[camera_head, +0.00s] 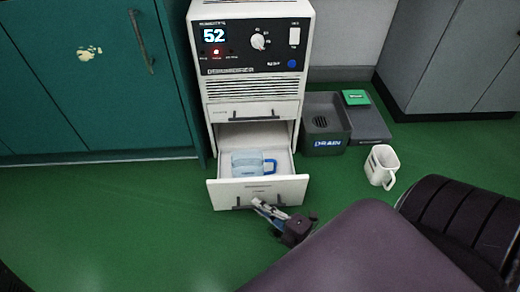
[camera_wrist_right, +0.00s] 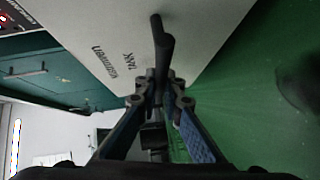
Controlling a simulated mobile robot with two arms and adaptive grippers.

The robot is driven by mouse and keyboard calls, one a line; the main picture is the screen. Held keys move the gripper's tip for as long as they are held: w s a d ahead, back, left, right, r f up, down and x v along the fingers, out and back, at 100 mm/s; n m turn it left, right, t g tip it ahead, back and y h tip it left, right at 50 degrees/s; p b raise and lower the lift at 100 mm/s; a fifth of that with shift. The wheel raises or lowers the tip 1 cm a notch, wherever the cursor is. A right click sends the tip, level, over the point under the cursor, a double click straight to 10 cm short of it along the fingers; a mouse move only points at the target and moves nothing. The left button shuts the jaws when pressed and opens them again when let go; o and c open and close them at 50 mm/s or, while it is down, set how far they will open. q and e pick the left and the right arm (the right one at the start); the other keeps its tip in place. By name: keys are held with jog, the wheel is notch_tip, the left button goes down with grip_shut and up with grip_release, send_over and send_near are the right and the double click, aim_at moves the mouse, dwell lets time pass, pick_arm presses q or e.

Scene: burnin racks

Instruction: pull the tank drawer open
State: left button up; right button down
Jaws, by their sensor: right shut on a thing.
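The tank drawer (camera_head: 226,193) is the lower drawer of a white dehumidifier cabinet (camera_head: 197,60), and it stands pulled out toward me. A clear tank (camera_head: 245,161) with a blue handle (camera_head: 270,166) sits inside it. My right gripper (camera_head: 262,205) is at the drawer's dark bar handle (camera_head: 243,207). In the right wrist view my right gripper (camera_wrist_right: 160,85) is shut on that handle (camera_wrist_right: 164,45), with the drawer front (camera_wrist_right: 100,30) behind it. Its lettering includes "TANK". My left gripper is not in view.
A white jug (camera_head: 381,166) stands on the green floor. Teal cabinets (camera_head: 90,110) line the left. The floor left of the drawer is clear.

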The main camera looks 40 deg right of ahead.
jog(key=c, duration=2.1)
grip_release()
jog(key=shift+s, duration=0.1)
jog(key=v, duration=1.1)
jog(key=shift+s+d+r, duration=0.1)
jog(key=shift+s+r, duration=0.05)
jog(key=shift+s, duration=0.2)
